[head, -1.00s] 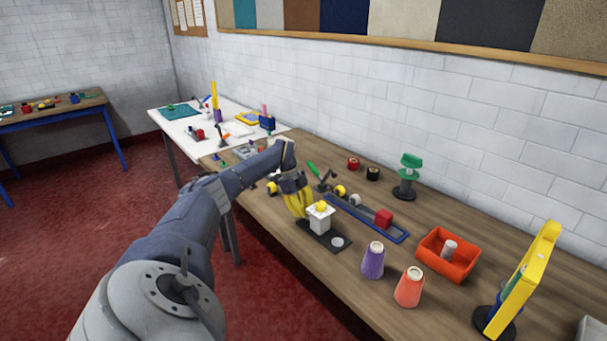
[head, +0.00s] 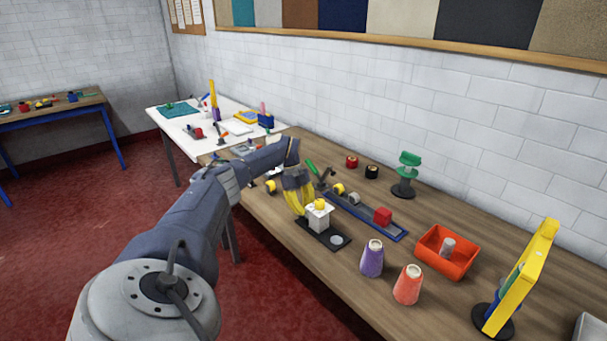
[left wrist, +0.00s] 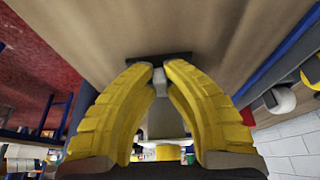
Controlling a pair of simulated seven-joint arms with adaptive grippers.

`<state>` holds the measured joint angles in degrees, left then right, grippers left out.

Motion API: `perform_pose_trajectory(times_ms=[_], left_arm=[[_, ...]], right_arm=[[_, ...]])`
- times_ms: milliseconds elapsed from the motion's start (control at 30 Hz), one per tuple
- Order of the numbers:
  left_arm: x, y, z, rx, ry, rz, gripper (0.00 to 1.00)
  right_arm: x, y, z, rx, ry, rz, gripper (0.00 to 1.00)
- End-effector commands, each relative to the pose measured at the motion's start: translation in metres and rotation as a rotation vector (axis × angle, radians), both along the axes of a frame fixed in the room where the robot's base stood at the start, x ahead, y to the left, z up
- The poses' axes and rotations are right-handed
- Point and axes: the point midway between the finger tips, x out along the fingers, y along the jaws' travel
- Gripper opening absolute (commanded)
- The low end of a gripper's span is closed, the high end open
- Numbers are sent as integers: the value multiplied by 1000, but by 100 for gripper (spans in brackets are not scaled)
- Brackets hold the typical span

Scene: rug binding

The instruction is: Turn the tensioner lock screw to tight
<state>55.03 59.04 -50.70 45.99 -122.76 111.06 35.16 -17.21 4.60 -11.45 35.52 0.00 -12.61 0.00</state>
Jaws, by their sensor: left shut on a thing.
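The tensioner is a white block (head: 318,221) with a yellow knob (head: 320,203) on top, standing on a black base plate (head: 322,239). My left gripper (head: 300,205) has yellow fingers and sits against the block's left side. In the left wrist view its fingertips (left wrist: 158,74) close on a small light-grey piece (left wrist: 159,82), which looks like the lock screw. The fingers hide most of it. The white-grey block (left wrist: 162,120) and the yellow knob (left wrist: 168,152) show between the fingers. I cannot read the screw's setting. My right gripper is out of view.
A blue rail tray (head: 350,213) with a red block (head: 382,216) lies close behind the tensioner. Purple (head: 371,260) and orange (head: 407,286) cones stand to the right, near an orange bin (head: 432,262).

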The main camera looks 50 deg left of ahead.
Motion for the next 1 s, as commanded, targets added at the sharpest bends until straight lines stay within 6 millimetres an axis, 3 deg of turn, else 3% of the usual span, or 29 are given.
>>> perform_pose_trajectory(times_ms=[33,67,233,633,1000], left_arm=[[0,-1,-1,0,3,-1,0],[0,-1,-1,0,2,-1,16],[0,0,-1,0,1,0,36],[0,4,7,2,-1,1,36],[1,26,62,2,-2,2,36]], right_arm=[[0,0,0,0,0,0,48],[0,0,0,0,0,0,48],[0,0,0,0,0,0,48],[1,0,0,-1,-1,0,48],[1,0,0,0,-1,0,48]])
